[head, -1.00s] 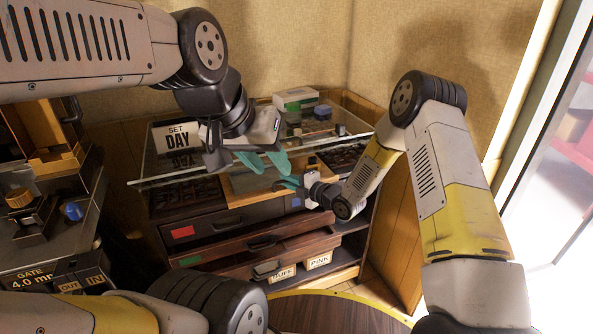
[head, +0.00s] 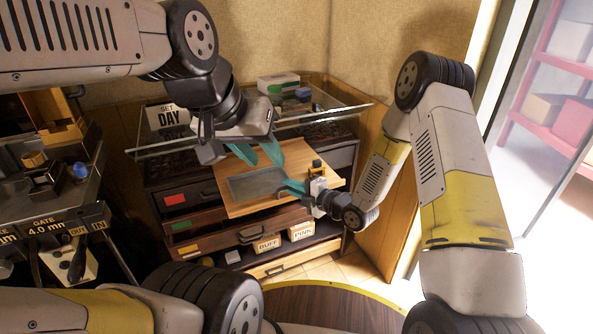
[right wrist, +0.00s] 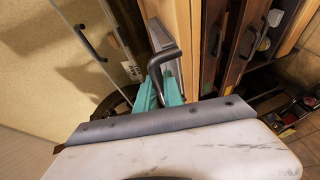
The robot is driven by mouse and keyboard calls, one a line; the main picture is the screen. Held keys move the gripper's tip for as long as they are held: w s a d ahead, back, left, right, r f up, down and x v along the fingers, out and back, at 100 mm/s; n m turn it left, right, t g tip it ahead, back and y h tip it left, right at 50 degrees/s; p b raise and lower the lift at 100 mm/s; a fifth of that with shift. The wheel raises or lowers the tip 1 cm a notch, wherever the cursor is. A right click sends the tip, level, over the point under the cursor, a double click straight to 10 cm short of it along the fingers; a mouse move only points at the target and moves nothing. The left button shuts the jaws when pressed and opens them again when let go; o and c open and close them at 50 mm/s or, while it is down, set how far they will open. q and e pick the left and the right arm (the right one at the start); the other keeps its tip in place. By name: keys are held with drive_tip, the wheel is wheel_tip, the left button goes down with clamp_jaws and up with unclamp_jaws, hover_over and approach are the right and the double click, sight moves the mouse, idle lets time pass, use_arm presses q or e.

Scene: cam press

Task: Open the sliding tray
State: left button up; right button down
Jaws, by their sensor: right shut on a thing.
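The sliding tray (head: 238,207) is a light wooden board with a grey inset panel, sticking out of the cabinet front below the glass top. My right gripper (head: 290,188) is at the tray's front right part. In the right wrist view its teal fingers (right wrist: 160,92) are shut on a dark bent handle (right wrist: 165,58), whose gripped end is partly hidden. My left gripper (head: 258,154) hangs above the tray's back part with its teal fingers apart and nothing visible between them.
Drawers with red and green labels (head: 175,199) lie below the tray. Bins marked BUFF (head: 267,244) and PINK (head: 301,232) stand on a lower shelf. The glass top (head: 325,117) carries small boxes and a SET DAY sign (head: 168,116). A gate device (head: 50,225) stands at left.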

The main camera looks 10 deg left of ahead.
drive_tip(key=shift+s+d, duration=0.3)
drive_tip(key=shift+s, duration=0.1)
drive_tip(key=c, duration=1.7)
unclamp_jaws()
drive_tip(key=shift+c, duration=0.2)
drive_tip(key=v, duration=0.7)
drive_tip(key=shift+s+d, duration=0.2)
drive_tip(key=shift+d, duration=0.1)
